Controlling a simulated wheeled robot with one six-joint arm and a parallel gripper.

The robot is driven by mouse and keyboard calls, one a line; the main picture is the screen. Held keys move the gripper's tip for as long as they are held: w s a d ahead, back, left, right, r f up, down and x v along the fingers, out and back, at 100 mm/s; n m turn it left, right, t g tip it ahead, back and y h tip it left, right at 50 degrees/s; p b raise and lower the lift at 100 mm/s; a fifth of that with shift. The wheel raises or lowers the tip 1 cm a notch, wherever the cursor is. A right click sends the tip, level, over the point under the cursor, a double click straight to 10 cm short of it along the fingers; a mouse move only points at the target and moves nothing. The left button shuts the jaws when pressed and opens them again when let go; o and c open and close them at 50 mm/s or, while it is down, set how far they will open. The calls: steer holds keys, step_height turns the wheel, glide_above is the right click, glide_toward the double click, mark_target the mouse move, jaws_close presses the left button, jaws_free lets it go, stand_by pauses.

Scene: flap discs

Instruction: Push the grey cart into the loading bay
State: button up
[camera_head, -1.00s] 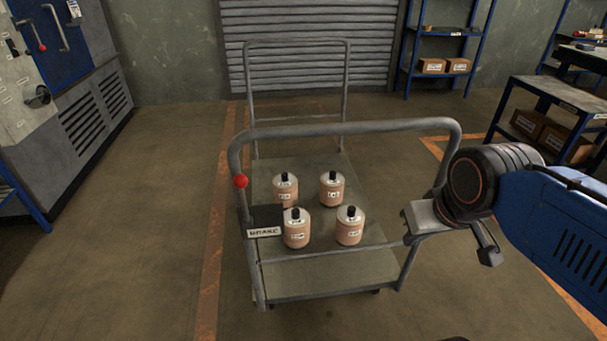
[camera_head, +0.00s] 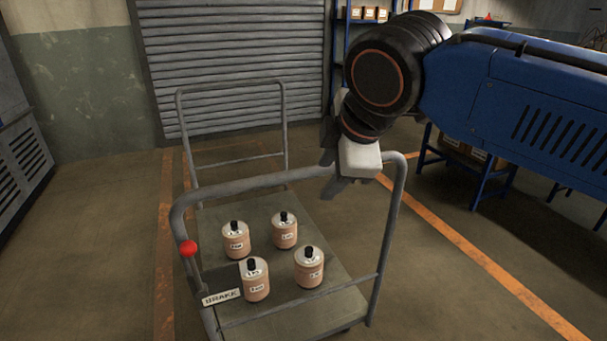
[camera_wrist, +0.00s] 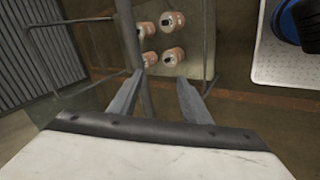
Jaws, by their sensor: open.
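The grey cart (camera_head: 345,296) stands in the lower middle of the head view, with several beige canisters on its deck. Its near push handle (camera_head: 240,183) is a grey tube frame. A red-knobbed lever (camera_head: 188,248) and a plate marked BRAKE (camera_head: 221,297) sit on its left post. My gripper (camera_head: 335,165) is at the right part of the handle's top bar, partly hidden by its own body. In the wrist view my gripper (camera_wrist: 160,78) is open, and the handle bar (camera_wrist: 131,45) runs between the fingers, closer to the left one. Contact cannot be told.
A grey roller shutter (camera_head: 235,65) stands behind the cart. Orange floor lines run left (camera_head: 164,265) and right (camera_head: 480,270) of the cart. Blue shelving and a blue bench (camera_head: 475,185) stand at the right. The floor left of the cart is clear.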

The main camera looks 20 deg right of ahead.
mark_target(305, 171)
step_height(305, 171, up, 5)
steer(key=a+n, duration=0.2)
steer(key=n, duration=0.2)
steer(key=shift+t, duration=0.3)
steer(key=x, duration=1.1)
steer(key=shift+w+d, duration=0.1)
steer(key=shift+w, duration=0.35)
jaws_close()
stand_by(0.7)
